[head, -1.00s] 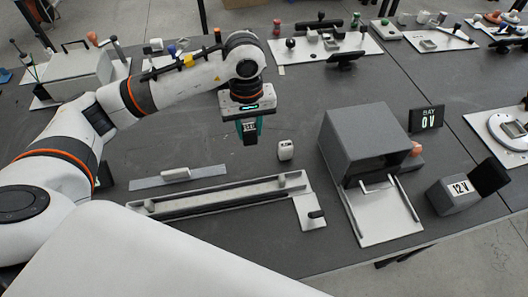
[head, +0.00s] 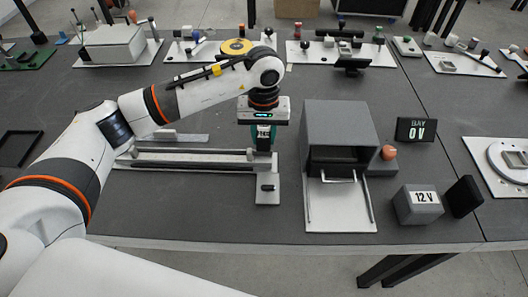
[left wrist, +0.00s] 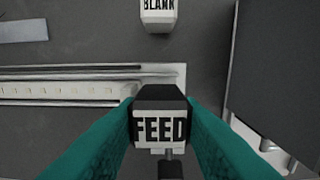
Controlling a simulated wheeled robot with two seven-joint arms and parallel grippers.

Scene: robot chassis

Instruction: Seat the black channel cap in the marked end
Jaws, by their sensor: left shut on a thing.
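My left gripper (head: 263,143) points down over the right end of the long pale channel (head: 190,158). Its teal fingers are shut on a black cap with a white FEED label (left wrist: 160,118), which shows between them in the left wrist view. The channel (left wrist: 60,90) comes in from the left there and its end passes behind the cap. I cannot tell whether the cap touches the channel, and the end's marking is hidden. My right gripper is not in view.
A white BLANK block (left wrist: 158,12) lies beyond the channel. A grey box with an open front (head: 338,125) stands close to the right, with a 12 V block (head: 418,204) further right. A black knob (head: 267,187) stands on the channel's foot plate.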

